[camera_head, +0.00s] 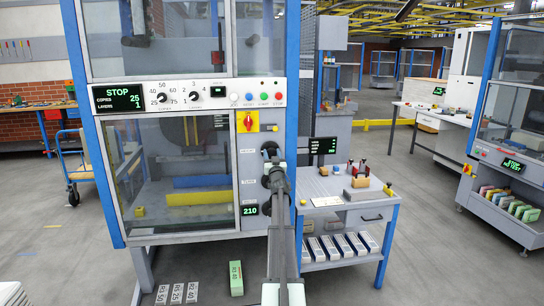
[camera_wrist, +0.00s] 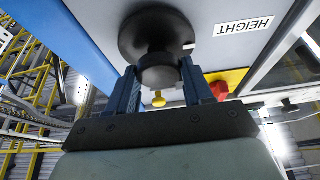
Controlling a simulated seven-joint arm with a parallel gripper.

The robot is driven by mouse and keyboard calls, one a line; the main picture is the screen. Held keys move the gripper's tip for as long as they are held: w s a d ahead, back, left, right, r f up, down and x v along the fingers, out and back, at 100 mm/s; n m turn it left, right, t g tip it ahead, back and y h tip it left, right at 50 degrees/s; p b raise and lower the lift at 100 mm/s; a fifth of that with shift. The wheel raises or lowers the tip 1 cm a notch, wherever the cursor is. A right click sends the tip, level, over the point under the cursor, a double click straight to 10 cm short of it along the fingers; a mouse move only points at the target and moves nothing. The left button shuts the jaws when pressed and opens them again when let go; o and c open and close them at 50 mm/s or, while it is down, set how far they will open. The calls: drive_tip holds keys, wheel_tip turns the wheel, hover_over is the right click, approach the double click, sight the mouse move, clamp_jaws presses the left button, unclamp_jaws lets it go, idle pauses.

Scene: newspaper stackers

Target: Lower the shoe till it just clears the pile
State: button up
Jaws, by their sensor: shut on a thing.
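My gripper (camera_head: 272,156) is at the front of the stacker, at the right of its glass window. In the wrist view my gripper's fingers (camera_wrist: 160,72) are shut on the round black height knob (camera_wrist: 150,32), one finger on each side. The label HEIGHT (camera_wrist: 245,27) shows beside it. A small display (camera_head: 250,210) below reads 210. Behind the glass lie a blue bar (camera_head: 201,181) and a yellow bar (camera_head: 200,198). I cannot tell which part is the shoe, and no pile is clear to me.
A panel above has a STOP display (camera_head: 118,97), dials and buttons. A red and yellow switch (camera_head: 247,122) sits above my gripper. More dark knobs are below it. A work table (camera_head: 326,200) stands close at right. A green block (camera_head: 236,278) lies on the floor.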

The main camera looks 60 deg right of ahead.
drive_tip(key=shift+c, duration=0.5)
drive_tip(key=shift+n, duration=0.3)
drive_tip(key=shift+n+t+y, duration=0.6)
drive_tip(key=shift+n+y, duration=0.25)
drive_tip(key=shift+n, duration=1.05)
drive_tip(key=shift+n+t+y, duration=0.6)
drive_tip(key=shift+n+y, duration=0.25)
drive_tip(key=shift+n, duration=1.05)
drive_tip(key=shift+y, duration=0.3)
drive_tip(key=o, duration=1)
drive_tip(key=shift+s, duration=0.1)
